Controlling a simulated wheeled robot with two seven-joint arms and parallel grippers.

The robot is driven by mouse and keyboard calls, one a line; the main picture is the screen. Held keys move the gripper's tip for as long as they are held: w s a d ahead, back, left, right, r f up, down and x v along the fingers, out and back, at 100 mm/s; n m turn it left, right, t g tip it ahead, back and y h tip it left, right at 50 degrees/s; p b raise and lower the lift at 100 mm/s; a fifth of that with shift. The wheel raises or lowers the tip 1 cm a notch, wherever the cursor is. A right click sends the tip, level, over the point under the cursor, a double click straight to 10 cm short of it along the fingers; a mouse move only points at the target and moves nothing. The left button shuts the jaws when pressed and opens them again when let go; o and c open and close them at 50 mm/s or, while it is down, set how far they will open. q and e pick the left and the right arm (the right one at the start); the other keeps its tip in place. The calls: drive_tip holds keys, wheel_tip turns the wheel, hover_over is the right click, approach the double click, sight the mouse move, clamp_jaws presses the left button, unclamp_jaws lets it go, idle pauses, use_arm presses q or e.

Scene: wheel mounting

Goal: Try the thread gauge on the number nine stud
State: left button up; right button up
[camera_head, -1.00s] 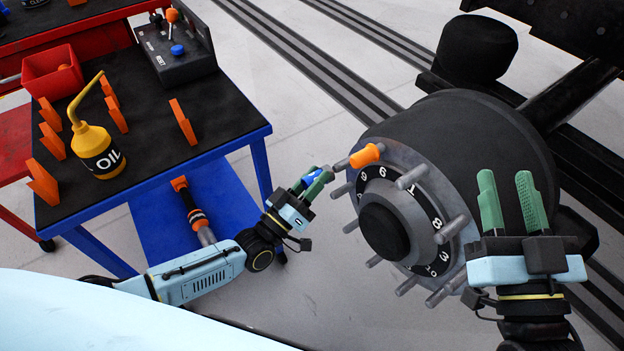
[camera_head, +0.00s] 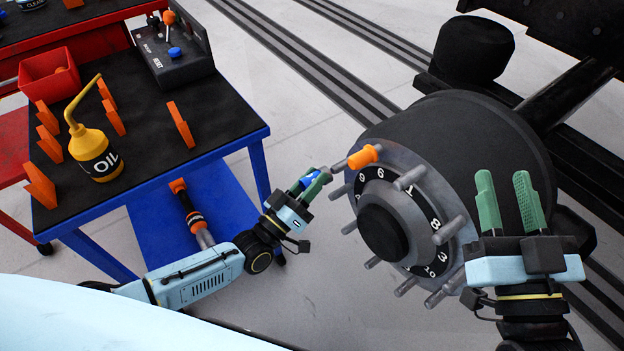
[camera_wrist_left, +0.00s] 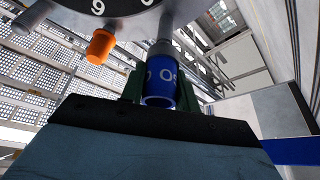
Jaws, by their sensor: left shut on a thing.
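My left gripper (camera_head: 318,178) is shut on the blue thread gauge (camera_head: 311,180), close to the left side of the wheel hub (camera_head: 383,232). In the left wrist view the gauge (camera_wrist_left: 160,88) points at the hub, with a grey rod end (camera_wrist_left: 165,47) in line beyond it. I cannot tell whether that is a stud or the gauge's own tip, or whether gauge and stud touch. An orange cap (camera_head: 363,156) sits on a neighbouring stud; in the left wrist view this cap (camera_wrist_left: 101,45) is beside the printed 9 (camera_wrist_left: 97,7). My right gripper (camera_head: 504,175) is open and empty before the hub.
A blue table with a black top (camera_head: 140,165) stands at left, carrying an oil can (camera_head: 95,152), orange pieces, a red bin (camera_head: 50,75) and a control box (camera_head: 175,55). Floor between is clear.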

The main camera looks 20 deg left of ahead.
sight(340, 164)
idle(0.4)
use_arm(q)
drive_tip(key=shift+w+d, duration=0.1)
drive_tip(key=shift+w+d+b, duration=0.55)
drive_tip(key=shift+w+d, duration=0.25)
drive_tip(key=shift+w, duration=0.2)
drive_tip(key=shift+w+d+b, duration=0.55)
drive_tip(key=shift+w+d, duration=0.2)
drive_tip(key=shift+w, duration=0.2)
drive_tip(key=shift+w+d+b, duration=0.55)
drive_tip(key=shift+w+d, duration=0.15)
drive_tip(key=shift+w, duration=0.2)
drive_tip(key=shift+w, duration=0.1)
